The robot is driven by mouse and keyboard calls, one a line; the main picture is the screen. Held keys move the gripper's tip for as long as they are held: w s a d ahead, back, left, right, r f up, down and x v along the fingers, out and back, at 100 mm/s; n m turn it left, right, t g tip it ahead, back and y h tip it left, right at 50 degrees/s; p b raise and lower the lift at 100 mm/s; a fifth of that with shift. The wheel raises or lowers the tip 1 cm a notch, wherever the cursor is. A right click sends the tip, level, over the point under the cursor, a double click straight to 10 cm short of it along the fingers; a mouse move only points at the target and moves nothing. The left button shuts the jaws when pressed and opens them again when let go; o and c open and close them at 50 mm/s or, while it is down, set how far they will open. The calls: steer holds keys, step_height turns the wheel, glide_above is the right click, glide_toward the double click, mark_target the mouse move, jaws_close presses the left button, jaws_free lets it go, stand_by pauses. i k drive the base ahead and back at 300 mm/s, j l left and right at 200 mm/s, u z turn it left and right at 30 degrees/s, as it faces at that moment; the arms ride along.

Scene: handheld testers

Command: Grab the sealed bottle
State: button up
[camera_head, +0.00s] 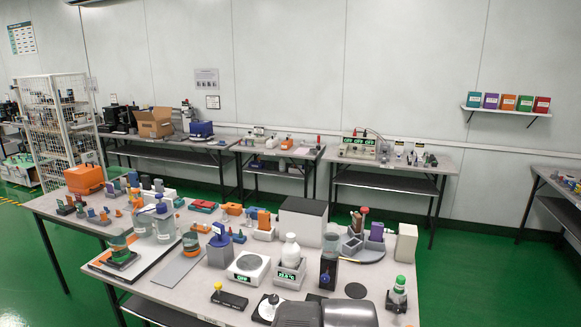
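I cannot tell for sure which item is the sealed bottle. A white bottle (291,252) with a narrow closed top stands upright on a grey device with a lit green display, near the middle of the front table. Clear jars with blue caps (164,222) stand on the left part of the table. Dark grey rounded parts at the bottom edge look like my own arm. My gripper's fingers are not visible.
The front table (205,296) is crowded with testers and holders. A white round-plate device (249,267) is left of the white bottle. A large grey-white box (303,220) stands behind it. A cream box (405,244) stands at the right. Green floor is open beyond the table.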

mark_target(290, 251)
steer(key=i+j, duration=0.1)
steer(key=i+j+z, duration=0.1)
steer(key=i+j, duration=0.7)
steer(key=i, duration=0.1)
